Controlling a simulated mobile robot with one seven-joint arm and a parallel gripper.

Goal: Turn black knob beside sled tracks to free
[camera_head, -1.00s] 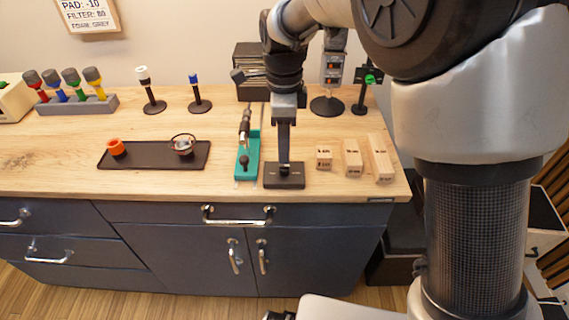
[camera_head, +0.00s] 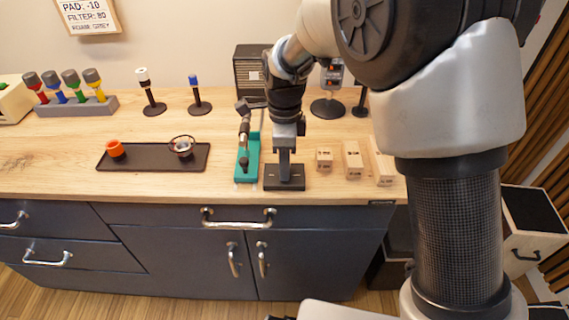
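The sled tracks stand on a teal base (camera_head: 248,172) on the wooden bench, with a metal-and-black tool on them and a small round black knob (camera_head: 244,162) at their front. Just right of them sits a black block (camera_head: 284,186) with small pale marks on top. My gripper (camera_head: 284,174) points straight down over this block, its narrow grey end at or just above the block top. Any knob on the block is hidden behind the gripper. I see the fingers edge-on, so I cannot tell their opening or contact.
Wooden blocks (camera_head: 352,160) stand close on the right. A dark tray (camera_head: 152,163) with an orange cup (camera_head: 116,149) and a ring-handled cup (camera_head: 181,147) lies left. A black speaker-like box (camera_head: 251,75) and stands are behind. The bench front edge is near.

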